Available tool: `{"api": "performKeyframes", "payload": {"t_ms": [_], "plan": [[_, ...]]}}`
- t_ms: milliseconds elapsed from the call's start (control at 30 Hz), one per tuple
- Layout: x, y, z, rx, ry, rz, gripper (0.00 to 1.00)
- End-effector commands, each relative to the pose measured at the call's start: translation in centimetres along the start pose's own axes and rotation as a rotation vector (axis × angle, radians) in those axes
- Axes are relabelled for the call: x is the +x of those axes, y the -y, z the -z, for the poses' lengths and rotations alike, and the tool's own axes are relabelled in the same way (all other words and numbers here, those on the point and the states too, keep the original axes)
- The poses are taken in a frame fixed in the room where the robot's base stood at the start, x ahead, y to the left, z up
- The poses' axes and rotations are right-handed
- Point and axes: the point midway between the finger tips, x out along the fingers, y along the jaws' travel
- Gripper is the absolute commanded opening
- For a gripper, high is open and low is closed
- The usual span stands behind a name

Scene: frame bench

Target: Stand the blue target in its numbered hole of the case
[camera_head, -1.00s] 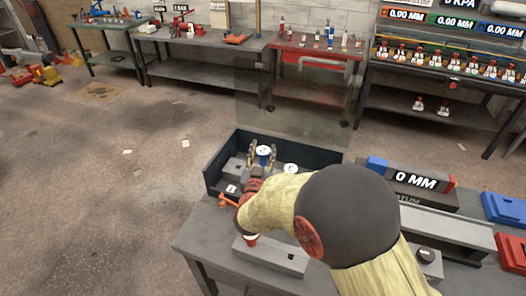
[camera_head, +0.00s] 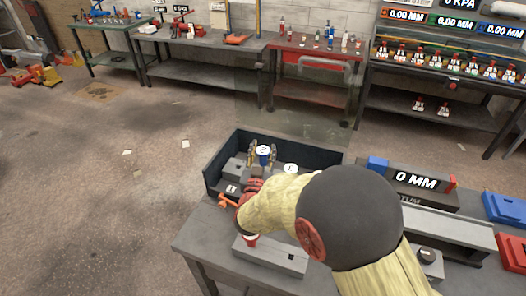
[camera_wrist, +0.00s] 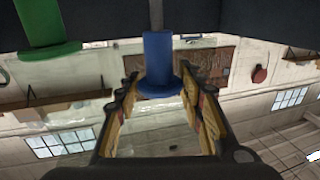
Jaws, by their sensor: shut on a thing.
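The blue target (camera_head: 263,158), with a white top, stands upright at the back of the dark case (camera_head: 213,180). My gripper (camera_head: 263,154) has its yellow fingers on both sides of it. The wrist view shows the target's blue body and flange (camera_wrist: 159,62) between my finger pads (camera_wrist: 160,105), which are shut on it. A green target (camera_wrist: 45,28) is at the upper left there. A second white top (camera_head: 291,168) shows in the case to the right. The target's lower end and any hole beneath it are hidden in the head view.
The case's clear lid (camera_head: 290,110) stands raised behind it. A grey block (camera_head: 275,256) with a red piece (camera_head: 250,240) lies on the bench in front. A 0 MM display (camera_head: 415,181) and blue and red trays are to the right. My arm covers the case's right front.

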Motion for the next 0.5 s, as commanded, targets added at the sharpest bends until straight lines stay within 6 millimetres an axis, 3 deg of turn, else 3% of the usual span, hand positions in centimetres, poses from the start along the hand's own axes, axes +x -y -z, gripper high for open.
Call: {"api": "performKeyframes", "payload": {"t_ms": [500], "plan": [[0.0,0.0,-1.1,0.000,0.000,0.000,0.12]]}}
